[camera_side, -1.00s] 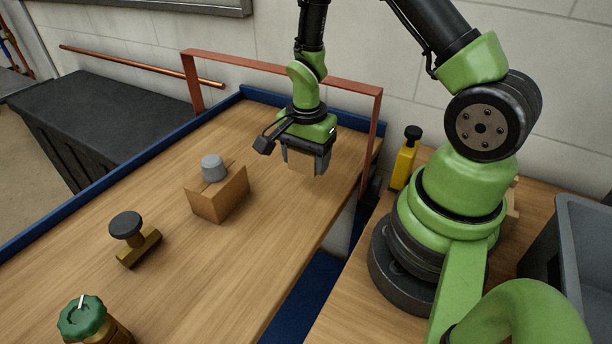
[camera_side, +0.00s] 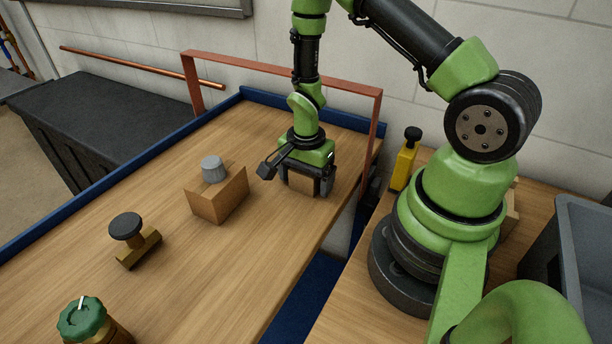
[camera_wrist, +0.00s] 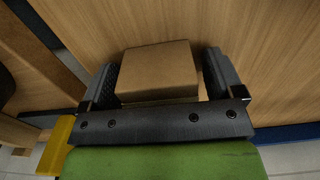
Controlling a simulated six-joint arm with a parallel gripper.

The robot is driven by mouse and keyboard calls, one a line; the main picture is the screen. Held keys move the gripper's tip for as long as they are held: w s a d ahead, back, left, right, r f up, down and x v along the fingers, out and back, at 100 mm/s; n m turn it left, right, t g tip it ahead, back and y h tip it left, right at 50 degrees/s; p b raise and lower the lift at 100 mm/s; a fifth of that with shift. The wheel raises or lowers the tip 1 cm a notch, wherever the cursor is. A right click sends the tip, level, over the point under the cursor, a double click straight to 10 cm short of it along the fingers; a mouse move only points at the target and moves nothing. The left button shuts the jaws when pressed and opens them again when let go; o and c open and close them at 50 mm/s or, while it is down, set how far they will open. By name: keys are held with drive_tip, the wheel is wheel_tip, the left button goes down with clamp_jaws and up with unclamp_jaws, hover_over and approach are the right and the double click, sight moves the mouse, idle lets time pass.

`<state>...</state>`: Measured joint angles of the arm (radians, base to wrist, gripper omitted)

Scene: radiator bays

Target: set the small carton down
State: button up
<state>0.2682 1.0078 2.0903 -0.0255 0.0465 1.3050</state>
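The small carton (camera_side: 301,184) is a plain brown box standing on the wooden bench top, under my gripper (camera_side: 308,188). In the wrist view the carton (camera_wrist: 158,72) sits upright between the two dark fingers (camera_wrist: 162,78). A narrow strip of bench shows between the carton and the right finger, and the left finger is very close to its side. The fingers look parted around the carton, not pressed on it. The carton's underside is hidden, but it appears to rest on the bench.
A black-topped brass part (camera_side: 135,238) and a green-capped one (camera_side: 85,320) lie nearer. A copper-coloured frame (camera_side: 285,70) spans behind my gripper. A blue edge (camera_side: 120,170) borders the bench.

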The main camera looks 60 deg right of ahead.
wheel_tip(320, 180, up, 12)
drive_tip(key=shift+r, duration=0.2)
wheel_tip(320, 180, up, 6)
drive_tip(key=a+r+n+t, duration=0.1)
drive_tip(key=a+n+t, duration=0.1)
drive_tip(key=n, duration=0.1)
wheel_tip(320, 180, up, 6)
drive_tip(key=f+n+t, duration=0.1)
drive_tip(key=n+t, duration=0.1)
drive_tip(key=n, duration=0.1)
hover_over(302, 195)
drive_tip(key=s+a, duration=0.3)
drive_tip(key=s+a+r+n+t+y, duration=0.2)
drive_tip(key=s+a+r+n+t, duration=0.1)
drive_tip(key=s+r+n, duration=0.3)
drive_tip(key=shift+s+a+r+n, duration=0.35)
drive_tip(key=shift+s+a+n, duration=0.35)
drive_tip(key=shift+s+n, duration=0.25)
